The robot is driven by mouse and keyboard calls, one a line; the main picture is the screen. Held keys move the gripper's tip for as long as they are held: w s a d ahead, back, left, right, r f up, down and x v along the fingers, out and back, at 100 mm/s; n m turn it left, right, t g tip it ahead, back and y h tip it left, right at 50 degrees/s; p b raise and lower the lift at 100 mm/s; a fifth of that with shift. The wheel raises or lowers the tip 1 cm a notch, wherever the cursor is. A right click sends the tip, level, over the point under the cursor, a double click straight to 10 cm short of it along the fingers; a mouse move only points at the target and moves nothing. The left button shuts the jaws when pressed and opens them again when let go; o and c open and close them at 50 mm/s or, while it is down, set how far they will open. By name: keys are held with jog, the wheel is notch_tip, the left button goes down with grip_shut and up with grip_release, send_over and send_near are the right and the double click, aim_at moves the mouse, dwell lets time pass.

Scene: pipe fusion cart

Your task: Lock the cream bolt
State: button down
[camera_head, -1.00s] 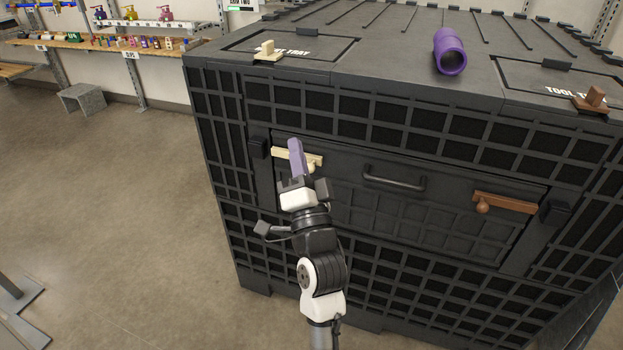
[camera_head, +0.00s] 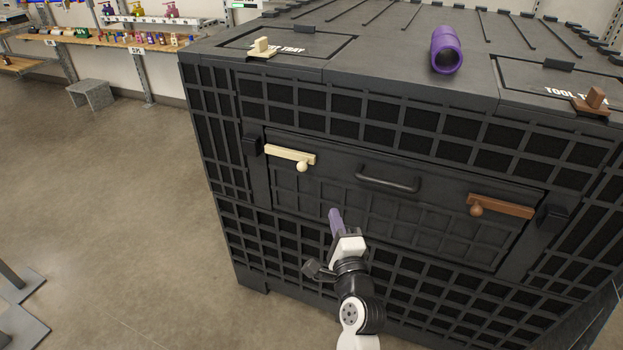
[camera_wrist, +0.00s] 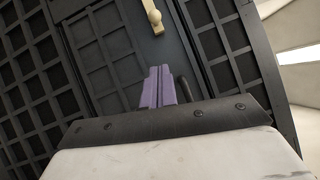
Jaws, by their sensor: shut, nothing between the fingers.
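The cream bolt (camera_head: 290,154) lies across the upper left of the black drawer front, its round knob hanging at its lower edge near the right end. Its left end lies close to the black bracket (camera_head: 251,146); I cannot tell whether it enters it. The bolt also shows at the top of the wrist view (camera_wrist: 153,17). My gripper (camera_head: 335,215) has purple fingers and is shut and empty. It is below and to the right of the bolt, apart from it. In the wrist view the two fingers (camera_wrist: 158,85) lie together.
A brown bolt (camera_head: 500,206) sits at the right of the drawer front beside another bracket (camera_head: 552,216). A dark handle (camera_head: 388,180) lies between the bolts. A purple pipe (camera_head: 446,50) and cream (camera_head: 262,47) and brown (camera_head: 592,100) pieces rest on top. Open floor lies left.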

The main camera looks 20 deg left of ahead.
jog(key=p, duration=0.3)
send_near(308, 162)
jog(key=w+d, duration=0.2)
jog(key=shift+w+a+r+p, duration=0.1)
jog(key=shift+w+a+p, duration=0.15)
jog(key=shift+a, duration=0.45)
jog(key=shift+w+a+r+p, duration=0.1)
jog(key=shift+w+a+p, duration=0.15)
jog(key=shift+a, duration=0.4)
jog(key=shift+w+a+r+p, duration=0.15)
jog(key=shift+a+p, duration=0.15)
jog(key=shift+a, duration=0.4)
